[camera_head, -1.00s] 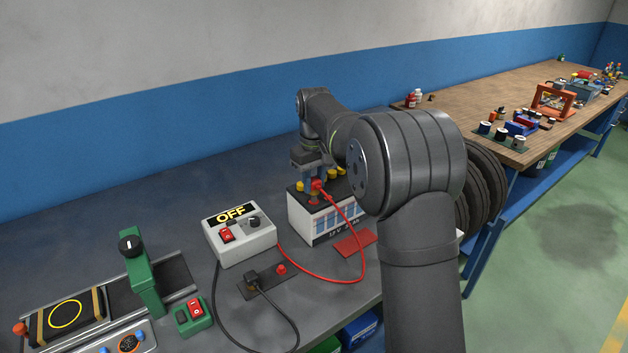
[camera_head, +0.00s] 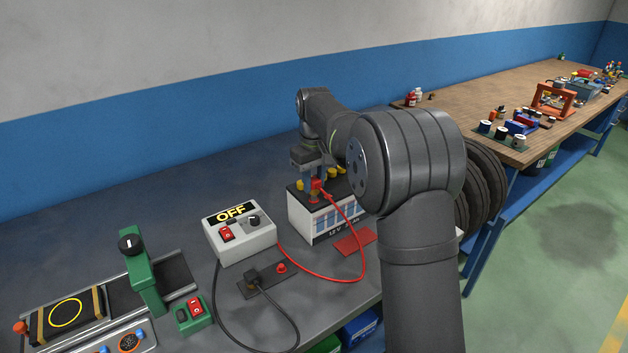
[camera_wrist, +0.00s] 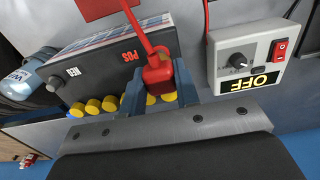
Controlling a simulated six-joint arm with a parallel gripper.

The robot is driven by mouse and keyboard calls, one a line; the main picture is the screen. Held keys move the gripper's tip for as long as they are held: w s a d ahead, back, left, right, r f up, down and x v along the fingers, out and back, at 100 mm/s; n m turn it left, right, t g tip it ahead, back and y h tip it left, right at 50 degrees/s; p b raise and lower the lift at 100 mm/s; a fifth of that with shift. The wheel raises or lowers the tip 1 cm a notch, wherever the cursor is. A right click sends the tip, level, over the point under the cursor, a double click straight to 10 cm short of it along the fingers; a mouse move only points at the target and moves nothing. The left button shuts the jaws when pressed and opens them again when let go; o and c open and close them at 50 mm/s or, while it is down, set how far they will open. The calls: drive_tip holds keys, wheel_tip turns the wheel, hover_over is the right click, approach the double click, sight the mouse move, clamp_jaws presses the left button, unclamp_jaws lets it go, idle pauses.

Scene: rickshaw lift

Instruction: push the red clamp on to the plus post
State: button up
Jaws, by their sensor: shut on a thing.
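My gripper (camera_head: 313,184) is over the left part of the battery's top, pointing down. In the wrist view its two blue-grey fingers (camera_wrist: 159,88) are shut on the red clamp (camera_wrist: 158,72), one on each side. The clamp also shows in the head view (camera_head: 317,185), with a red cable leaving it. The battery (camera_head: 322,222) is a dark-topped box with a white and blue front marked 12 V. A POS label (camera_wrist: 130,55) lies beside the clamp. A red ring (camera_head: 314,200) shows just below the clamp. The plus post is mostly hidden, so I cannot tell how far the clamp sits on it.
The grey charger box (camera_head: 240,236), reading OFF, stands left of the battery. The red cable (camera_head: 363,268) loops across the bench front to it. Yellow caps (camera_wrist: 93,106) line the battery top. A red mat (camera_head: 355,243) lies before it. A black plug (camera_head: 252,277) sits in a plate.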

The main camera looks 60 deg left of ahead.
drive_tip(key=shift+f, duration=1.2)
idle(0.9)
drive_tip(key=shift+r, duration=0.15)
drive_tip(key=shift+r, duration=1.2)
drive_tip(key=shift+f, duration=1.35)
idle(1.9)
drive_tip(key=o, duration=1.3)
drive_tip(key=shift+r, duration=3.55)
